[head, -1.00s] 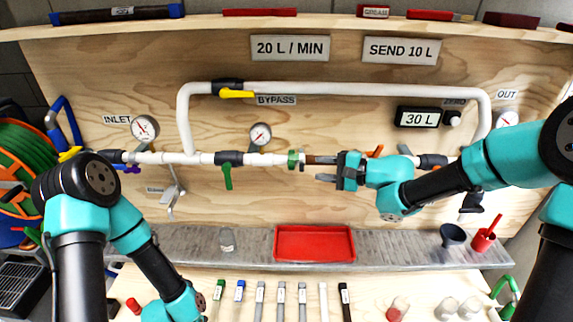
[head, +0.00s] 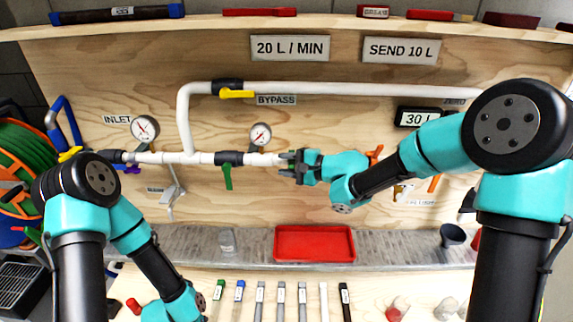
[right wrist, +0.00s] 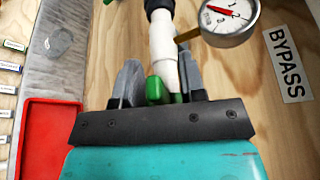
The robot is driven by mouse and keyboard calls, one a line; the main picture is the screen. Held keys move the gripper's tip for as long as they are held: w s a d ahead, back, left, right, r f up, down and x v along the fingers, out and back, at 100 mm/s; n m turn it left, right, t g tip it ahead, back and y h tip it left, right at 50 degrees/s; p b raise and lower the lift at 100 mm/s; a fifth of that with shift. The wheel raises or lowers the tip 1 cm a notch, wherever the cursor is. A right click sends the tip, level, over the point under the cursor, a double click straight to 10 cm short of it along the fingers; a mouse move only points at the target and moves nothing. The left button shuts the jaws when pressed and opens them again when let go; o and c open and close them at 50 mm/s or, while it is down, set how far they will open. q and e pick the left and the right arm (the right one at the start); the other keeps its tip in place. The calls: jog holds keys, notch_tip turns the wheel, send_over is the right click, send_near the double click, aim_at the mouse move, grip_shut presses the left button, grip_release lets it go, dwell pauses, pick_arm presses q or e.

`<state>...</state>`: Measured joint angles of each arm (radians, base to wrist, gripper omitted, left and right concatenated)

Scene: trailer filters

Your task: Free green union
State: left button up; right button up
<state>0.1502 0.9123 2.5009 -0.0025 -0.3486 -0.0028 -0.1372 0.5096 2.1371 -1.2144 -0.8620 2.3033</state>
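The green union (head: 293,156) sits on the white pipe (head: 262,159) right of the lower gauge, mostly hidden by my right gripper in the head view. My right gripper (head: 288,165) has its fingers around the union, one above and one below. In the right wrist view the green union (right wrist: 154,90) shows between the two fingers (right wrist: 160,84), with white pipe beyond it. Whether the fingers press on it cannot be told. My left arm's end is at the bottom left of the head view, with its fingers out of view.
A pressure gauge (head: 260,134) stands close above the pipe, left of the union. A green-handled valve (head: 228,170) hangs left of it. The yellow-handled bypass valve (head: 236,93) is higher up. A red tray (head: 314,243) lies on the ledge below. Several tools lie along the front.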

jog(key=shift+c, duration=0.4)
grip_shut()
